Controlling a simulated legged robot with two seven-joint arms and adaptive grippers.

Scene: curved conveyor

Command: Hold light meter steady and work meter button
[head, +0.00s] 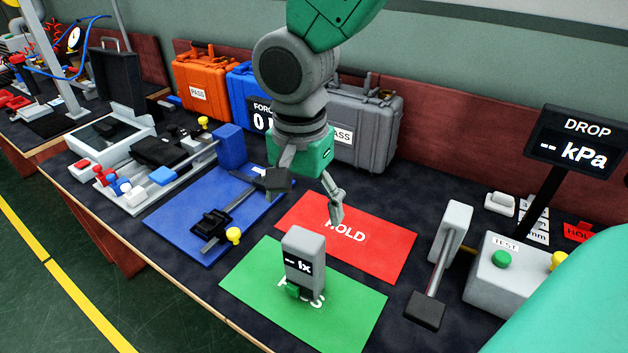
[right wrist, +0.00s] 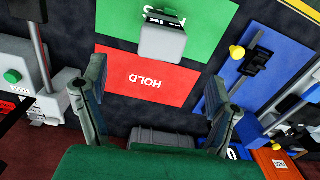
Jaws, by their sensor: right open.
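The light meter (head: 304,243) is a grey upright block with a dark display reading "-- lx". It stands on the green mat (head: 247,283), whose lettering it partly covers. Its green button (head: 293,291) is low on the front. My right gripper (head: 301,197) is open and empty, above and behind the meter, over the edge of the red HOLD mat (head: 385,247). In the right wrist view the light meter (right wrist: 162,42) is beyond the open fingertips (right wrist: 152,85), apart from them. My left gripper is not in view.
A blue mat (head: 170,224) with a caliper-like tool (head: 210,222) lies left. A grey TEST box (head: 497,283) with a green button and a hammer-shaped tool (head: 428,305) stand right. Orange, blue and grey cases (head: 375,130) line the back.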

